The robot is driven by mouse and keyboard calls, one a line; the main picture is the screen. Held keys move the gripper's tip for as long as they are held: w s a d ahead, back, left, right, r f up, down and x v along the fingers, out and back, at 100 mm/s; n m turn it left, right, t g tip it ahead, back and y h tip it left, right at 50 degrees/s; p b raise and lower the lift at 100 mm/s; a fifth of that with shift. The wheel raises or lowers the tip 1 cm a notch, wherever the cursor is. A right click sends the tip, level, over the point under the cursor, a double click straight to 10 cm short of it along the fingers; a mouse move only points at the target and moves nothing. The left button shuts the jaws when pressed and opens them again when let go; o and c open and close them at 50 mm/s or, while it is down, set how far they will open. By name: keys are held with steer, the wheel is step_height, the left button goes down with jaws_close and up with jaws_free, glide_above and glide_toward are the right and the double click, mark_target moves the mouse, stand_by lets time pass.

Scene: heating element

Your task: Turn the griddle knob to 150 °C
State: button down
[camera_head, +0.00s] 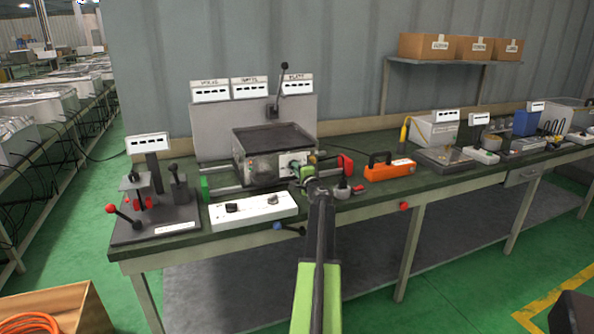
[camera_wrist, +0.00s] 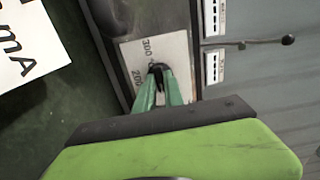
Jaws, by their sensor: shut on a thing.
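The griddle (camera_head: 272,138) is a dark flat plate on a box with a light front panel (camera_head: 262,166), standing at the back of the bench in the head view. My gripper (camera_head: 301,169) is at the right part of that panel. In the wrist view, its green fingers (camera_wrist: 160,74) are shut around the small black griddle knob (camera_wrist: 158,67). The knob sits on a pale dial plate (camera_wrist: 172,47) with 300 and 200 printed beside it. The fingers hide most of the knob, and I cannot read which temperature it points to.
A white box with black knobs (camera_head: 253,210) lies in front of the griddle. A lever press (camera_head: 156,205) stands to the left. A red clamp-like part (camera_head: 345,167) and an orange device (camera_head: 389,169) are to the right of my gripper.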

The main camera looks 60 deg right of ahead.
steer(key=shift+m, duration=2.9)
steer(key=c, duration=1.4)
jaws_free()
steer(key=shift+c, duration=0.2)
steer(key=v, duration=1.7)
steer(key=shift+a, duration=0.2)
steer(key=shift+s, duration=0.1)
